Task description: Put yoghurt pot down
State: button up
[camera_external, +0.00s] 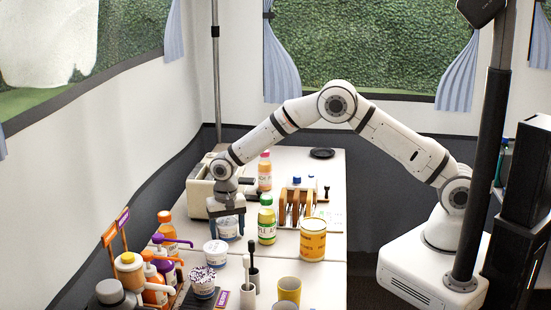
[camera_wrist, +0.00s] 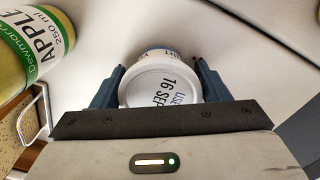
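My gripper (camera_external: 227,225) points down near the left side of the white table, with a yoghurt pot (camera_external: 229,232) between its fingers. In the wrist view the pot's white lid (camera_wrist: 160,88), printed with a date, fills the gap between the dark fingers of my gripper (camera_wrist: 160,76). The fingers appear to press on both sides of the pot. The pot looks upright. Whether its base touches the table cannot be told.
A green-labelled apple bottle (camera_external: 267,222) stands close right of the held pot; it also shows in the wrist view (camera_wrist: 30,45). A yellow tin (camera_external: 313,240), a toast rack (camera_external: 297,203), a toaster (camera_external: 201,190) and several sauce bottles (camera_external: 155,280) crowd around. Bare table (camera_external: 328,180) shows at the far right.

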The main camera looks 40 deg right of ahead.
aim_at(227, 221)
jog(key=o, duration=0.4)
jog(key=shift+c, duration=0.2)
notch_tip(227, 221, up, 12)
jog(key=shift+r, duration=0.2)
